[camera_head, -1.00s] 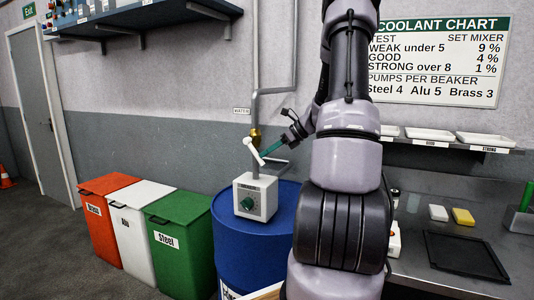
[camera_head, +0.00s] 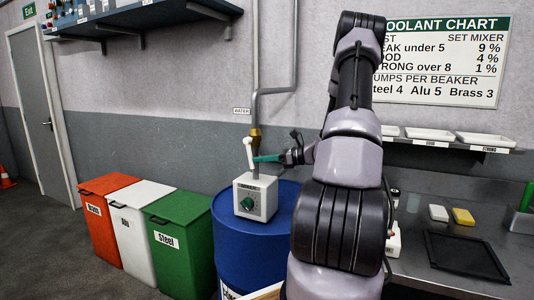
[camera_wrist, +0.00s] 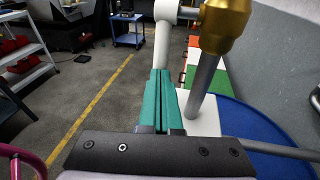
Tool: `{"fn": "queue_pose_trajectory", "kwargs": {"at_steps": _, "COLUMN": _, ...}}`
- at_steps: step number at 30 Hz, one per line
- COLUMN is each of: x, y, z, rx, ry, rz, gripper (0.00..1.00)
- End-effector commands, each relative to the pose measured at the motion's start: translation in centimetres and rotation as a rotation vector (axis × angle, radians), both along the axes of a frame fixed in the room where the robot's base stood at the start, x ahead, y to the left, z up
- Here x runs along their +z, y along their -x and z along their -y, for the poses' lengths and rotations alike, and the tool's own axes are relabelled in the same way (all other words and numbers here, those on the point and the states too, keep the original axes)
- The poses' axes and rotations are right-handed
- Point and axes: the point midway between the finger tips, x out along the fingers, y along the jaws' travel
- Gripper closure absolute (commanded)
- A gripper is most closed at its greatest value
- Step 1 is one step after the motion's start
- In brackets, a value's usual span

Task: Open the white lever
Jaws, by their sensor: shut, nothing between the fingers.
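The white lever (camera_head: 249,154) hangs nearly straight down beside the brass valve (camera_head: 255,136) on the water pipe in the head view. My gripper (camera_head: 256,159) is at its lower part, coming from the right, with the teal fingers shut. In the wrist view, my gripper (camera_wrist: 161,73) has its two fingers side by side with nothing between them. The white lever (camera_wrist: 163,42) stands just beyond the fingertips; I cannot tell if they touch. The brass valve (camera_wrist: 224,24) is at the upper right there.
The mixer box (camera_head: 255,197) sits on the blue drum (camera_head: 240,245) below the valve. A grey pipe (camera_wrist: 204,90) runs close right of my fingers. Red, white and green bins (camera_head: 180,235) stand left. A workbench (camera_head: 410,255) is at the right.

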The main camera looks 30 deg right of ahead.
Motion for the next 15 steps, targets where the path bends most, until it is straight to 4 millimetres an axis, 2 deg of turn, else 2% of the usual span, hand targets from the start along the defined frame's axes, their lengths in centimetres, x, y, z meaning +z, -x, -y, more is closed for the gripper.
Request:
{"fn": "queue_pose_trajectory", "kwargs": {"at_steps": 4, "x": -0.49, "y": -0.52, "z": -0.44, "rx": 0.001, "ry": -0.051, "rz": 0.062, "gripper": 1.0}}
{"fn": "queue_pose_trajectory", "kwargs": {"at_steps": 15, "x": -0.89, "y": -1.12, "z": -0.89, "rx": 0.002, "ry": -0.044, "rz": 0.058, "gripper": 1.0}}
